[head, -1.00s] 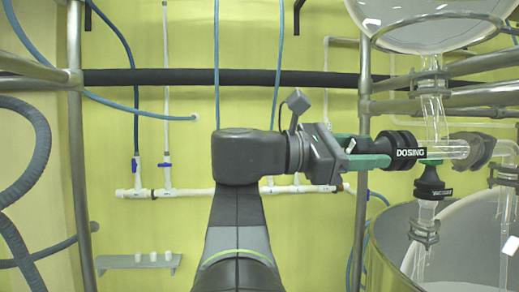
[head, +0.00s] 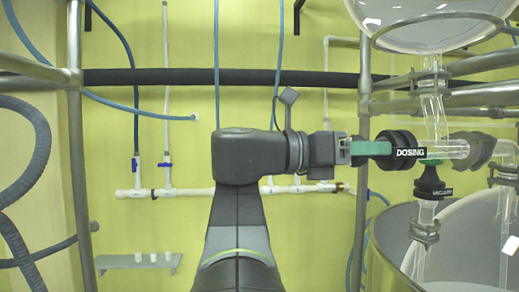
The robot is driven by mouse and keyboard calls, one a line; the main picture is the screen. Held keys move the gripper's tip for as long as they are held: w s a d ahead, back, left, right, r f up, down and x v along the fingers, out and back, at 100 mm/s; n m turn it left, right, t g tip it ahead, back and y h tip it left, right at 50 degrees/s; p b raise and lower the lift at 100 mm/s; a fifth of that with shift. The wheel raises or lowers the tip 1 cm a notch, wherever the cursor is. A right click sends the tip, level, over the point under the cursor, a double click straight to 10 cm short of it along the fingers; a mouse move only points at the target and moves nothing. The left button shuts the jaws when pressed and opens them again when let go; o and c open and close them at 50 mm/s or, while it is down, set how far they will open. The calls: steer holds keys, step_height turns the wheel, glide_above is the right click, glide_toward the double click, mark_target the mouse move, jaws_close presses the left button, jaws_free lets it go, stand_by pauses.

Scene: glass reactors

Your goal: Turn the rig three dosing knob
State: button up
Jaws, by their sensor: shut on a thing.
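The black dosing knob (head: 398,143), with a white DOSING label facing me, sits on the left end of a horizontal glass branch of the rig. My gripper (head: 374,148) reaches it from the left and is shut on it. One green finger shows edge-on against the knob's left part; the other finger is hidden behind it. A second black knob (head: 429,184), with a partly legible white label, hangs just below the glass branch.
A glass vessel (head: 430,30) is above, and a large round vessel (head: 385,245) is below right. A steel post (head: 363,200) stands close by the gripper. Hoses and white pipes (head: 130,193) run along the yellow wall.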

steer(key=shift+f, duration=0.15)
stand_by(0.3)
steer(key=o, duration=1)
steer(key=s+a+b, duration=0.1)
steer(key=a+b, duration=0.3)
steer(key=a, duration=0.9)
steer(key=shift+a, duration=0.4)
